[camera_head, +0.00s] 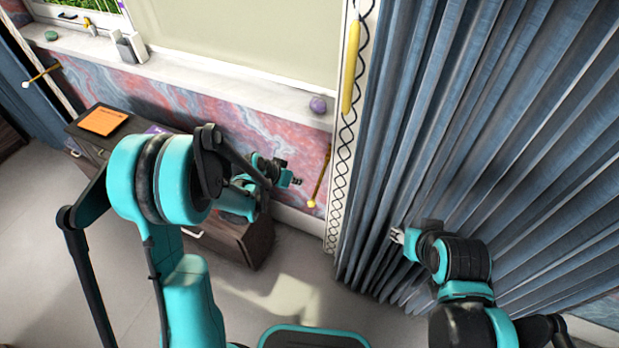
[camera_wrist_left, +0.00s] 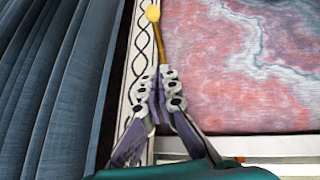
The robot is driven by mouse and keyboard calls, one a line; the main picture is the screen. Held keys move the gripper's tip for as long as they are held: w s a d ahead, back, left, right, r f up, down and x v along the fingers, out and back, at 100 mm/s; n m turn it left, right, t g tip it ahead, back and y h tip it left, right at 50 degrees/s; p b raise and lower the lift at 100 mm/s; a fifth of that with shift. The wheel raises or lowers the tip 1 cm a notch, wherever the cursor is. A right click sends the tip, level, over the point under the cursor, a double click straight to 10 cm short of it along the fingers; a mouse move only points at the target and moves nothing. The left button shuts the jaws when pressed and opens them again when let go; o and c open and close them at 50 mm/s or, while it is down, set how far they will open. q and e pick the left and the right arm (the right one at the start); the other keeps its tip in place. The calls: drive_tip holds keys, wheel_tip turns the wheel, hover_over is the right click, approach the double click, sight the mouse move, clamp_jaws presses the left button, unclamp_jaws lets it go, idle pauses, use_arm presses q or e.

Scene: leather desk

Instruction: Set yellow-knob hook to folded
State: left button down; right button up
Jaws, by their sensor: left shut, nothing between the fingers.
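The yellow-knob hook (camera_head: 320,175) is a thin brass rod on the marbled wall beside the curtain, with its yellow knob at the lower end in the head view. In the left wrist view the hook (camera_wrist_left: 158,38) runs from the knob at the top down behind my fingertips. My left gripper (camera_head: 298,182) is shut and empty, just left of the hook in the head view. Its fingertips (camera_wrist_left: 156,72) overlap the rod's near part in the wrist view; I cannot tell whether they touch. My right gripper (camera_head: 397,235) is in front of the blue curtain; its jaw state is unclear.
The blue pleated curtain (camera_head: 440,130) with a patterned trim hangs right of the hook. A similar hook (camera_head: 40,75) is at the far left. A dark cabinet (camera_head: 240,240) stands below my left arm. A purple ball (camera_head: 318,104) sits on the windowsill (camera_head: 240,84).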

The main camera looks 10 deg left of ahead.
use_arm(q)
drive_tip(key=b, duration=0.6)
approach(317, 187)
drive_tip(key=x, duration=0.7)
drive_tip(key=shift+a, duration=0.1)
use_arm(e)
wheel_tip(317, 187, down, 5)
drive_tip(key=shift+r, duration=0.1)
